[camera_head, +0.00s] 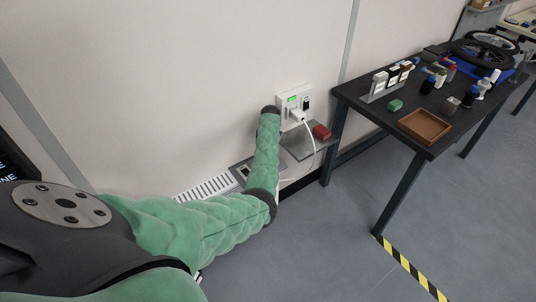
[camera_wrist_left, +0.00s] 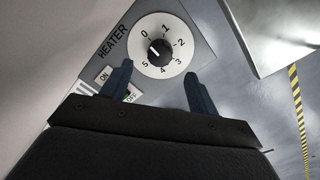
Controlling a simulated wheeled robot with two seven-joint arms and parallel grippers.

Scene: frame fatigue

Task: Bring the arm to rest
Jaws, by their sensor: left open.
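My left arm comes in from the left in the head view, bends at a dark joint and reaches towards the wall. Its gripper is hidden behind the arm there. In the left wrist view my left gripper (camera_wrist_left: 159,76) is open, with two dark fingers apart and nothing visible between them. Beyond the fingers is a heater panel (camera_wrist_left: 99,62) with a black dial knob (camera_wrist_left: 159,49) on a white face numbered 0 to 5. The knob's pointer mark points towards the upper left. ON and OFF labels lie by the left finger. My right gripper is in neither view.
A wall outlet (camera_head: 293,109) holds a white plug with a hanging cord. A grey shelf (camera_head: 297,146) below carries a red block (camera_head: 321,132). A dark table (camera_head: 358,98) with a brown tray (camera_head: 424,136) and small items stands at right.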

